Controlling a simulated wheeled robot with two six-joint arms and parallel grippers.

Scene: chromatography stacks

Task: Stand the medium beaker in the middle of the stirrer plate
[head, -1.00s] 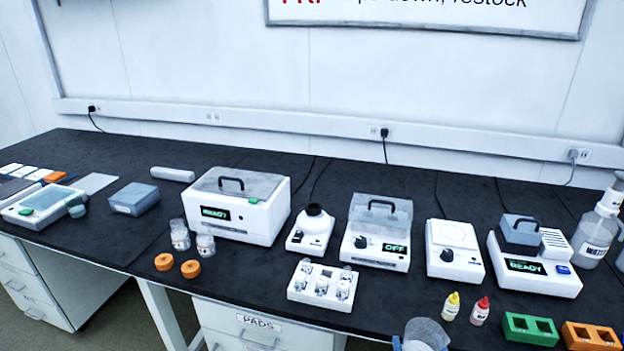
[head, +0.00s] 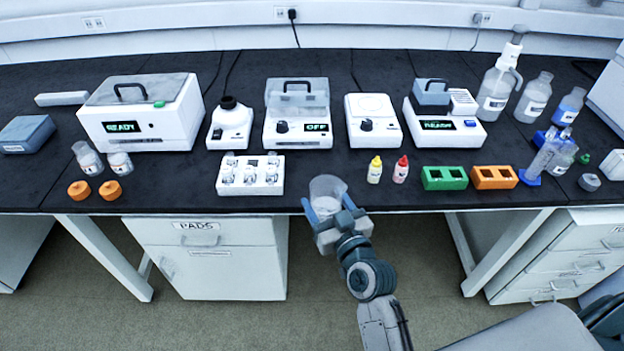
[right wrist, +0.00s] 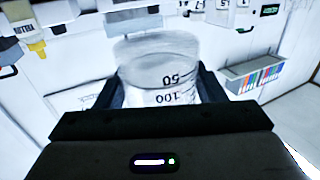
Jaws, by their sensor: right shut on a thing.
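The medium beaker (head: 328,187) is clear, with black 50 and 100 marks that show in the right wrist view (right wrist: 165,72). My right gripper (head: 325,212) is shut on it, with a blue-grey finger on either side. It holds the beaker roughly upright in front of the bench's front edge. My left gripper is not in view.
Yellow-capped (head: 375,170) and red-capped (head: 401,170) bottles stand in front of the stirrer plate. A white vial rack (head: 222,186) lies left of the beaker. Green (head: 444,185) and orange (head: 494,184) blocks lie to the right. An OFF device (head: 297,140) and a READY device (head: 444,139) flank the plate.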

